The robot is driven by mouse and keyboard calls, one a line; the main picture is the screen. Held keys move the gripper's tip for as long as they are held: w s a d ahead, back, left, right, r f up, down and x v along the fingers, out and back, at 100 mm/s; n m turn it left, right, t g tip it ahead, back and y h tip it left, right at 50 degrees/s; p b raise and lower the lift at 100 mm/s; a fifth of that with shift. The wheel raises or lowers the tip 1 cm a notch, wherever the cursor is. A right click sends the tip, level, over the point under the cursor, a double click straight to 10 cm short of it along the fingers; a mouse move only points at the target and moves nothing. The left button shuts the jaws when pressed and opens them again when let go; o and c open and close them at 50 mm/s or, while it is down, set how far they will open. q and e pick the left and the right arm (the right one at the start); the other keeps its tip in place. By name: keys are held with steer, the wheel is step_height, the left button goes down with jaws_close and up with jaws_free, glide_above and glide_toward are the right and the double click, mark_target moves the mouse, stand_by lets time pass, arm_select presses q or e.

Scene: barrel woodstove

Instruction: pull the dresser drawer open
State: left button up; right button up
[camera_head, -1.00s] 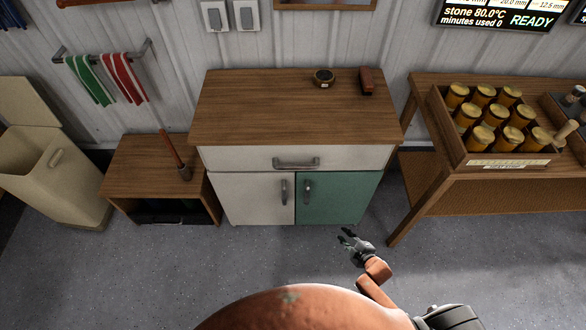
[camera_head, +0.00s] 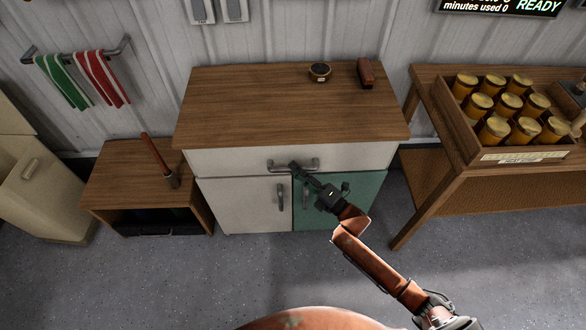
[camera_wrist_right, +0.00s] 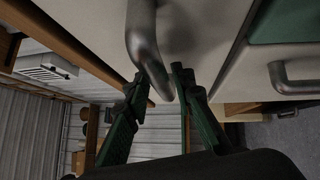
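The dresser (camera_head: 260,105) stands against the wall, with a brown wooden top, a white door and a green door. Its white drawer (camera_head: 225,160) is closed flush above the doors. The drawer's grey bar handle (camera_head: 278,168) shows in the middle of the drawer front. My right gripper (camera_head: 296,169) is at the handle, coming from the lower right in front of the green door. In the right wrist view, its fingers (camera_wrist_right: 160,78) are apart, with the handle bar (camera_wrist_right: 145,40) between them. Whether either finger touches the bar is unclear. My left gripper is not in view.
A dark round object (camera_head: 320,71) and a brown block (camera_head: 366,73) lie on the dresser top. A low wooden stand (camera_head: 125,185) is to the left. A workbench (camera_head: 425,115) with a crate of jars is to the right. The floor in front is clear.

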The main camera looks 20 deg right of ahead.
steer(key=shift+w+a, duration=0.3)
steer(key=shift+w, duration=0.3)
steer(key=shift+c, duration=0.7)
jaws_close()
